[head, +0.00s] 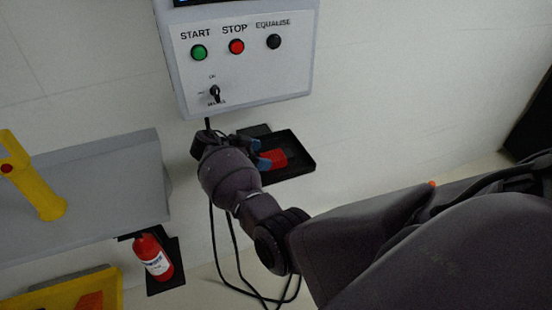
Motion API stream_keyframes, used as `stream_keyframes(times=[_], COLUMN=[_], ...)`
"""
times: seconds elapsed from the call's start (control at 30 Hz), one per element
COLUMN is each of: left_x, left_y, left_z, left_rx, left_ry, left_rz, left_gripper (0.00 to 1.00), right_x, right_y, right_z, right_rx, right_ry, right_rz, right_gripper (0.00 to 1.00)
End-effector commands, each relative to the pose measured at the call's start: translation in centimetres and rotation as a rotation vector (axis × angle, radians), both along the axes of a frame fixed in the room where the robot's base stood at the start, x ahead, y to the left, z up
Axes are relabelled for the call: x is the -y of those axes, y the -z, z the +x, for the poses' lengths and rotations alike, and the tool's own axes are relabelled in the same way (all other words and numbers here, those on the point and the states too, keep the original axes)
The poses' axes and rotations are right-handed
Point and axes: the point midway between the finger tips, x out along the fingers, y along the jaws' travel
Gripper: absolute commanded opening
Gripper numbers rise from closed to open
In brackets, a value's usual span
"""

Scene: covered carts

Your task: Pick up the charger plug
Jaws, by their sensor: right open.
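A red block-like thing (273,158), which may be the charger plug, shows just past my right gripper (259,154). The gripper's blue fingertips are right beside it, and the hand partly hides it. The jaws are open; I cannot tell whether the fingertips touch the red thing or stand around it. Black cables (213,240) hang below the hand, and their upper parts are hidden behind it. My left gripper is not in view.
A control box (292,70) with START, STOP and EQUALISE buttons is on the white wall above. A black tray (305,165) sits behind the gripper. At left are a grey surface (110,190), a yellow handle (35,185), a red extinguisher (150,250) and a yellow tray (40,297).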

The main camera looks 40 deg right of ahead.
Motion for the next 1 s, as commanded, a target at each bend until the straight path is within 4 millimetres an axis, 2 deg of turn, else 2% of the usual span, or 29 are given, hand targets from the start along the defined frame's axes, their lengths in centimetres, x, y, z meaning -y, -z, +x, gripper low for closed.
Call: stream_keyframes(times=[0.23,0.53,0.93,1.0], left_x=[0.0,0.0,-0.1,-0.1], left_y=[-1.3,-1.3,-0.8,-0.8], left_z=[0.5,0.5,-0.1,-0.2], left_rx=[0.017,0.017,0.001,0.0], left_ry=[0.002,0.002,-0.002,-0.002], left_rz=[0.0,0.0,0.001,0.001], left_gripper=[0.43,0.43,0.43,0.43], right_x=[3.0,3.6,3.5,3.5], right_y=[1.4,1.9,1.8,1.8], right_z=[-0.8,-0.9,-0.9,-0.9], right_rx=[-0.002,0.0,-0.001,0.0], right_ry=[0.003,0.002,0.002,0.001], right_rz=[-0.001,-0.001,-0.001,-0.001], right_gripper=[0.86,0.86,0.25,0.24])
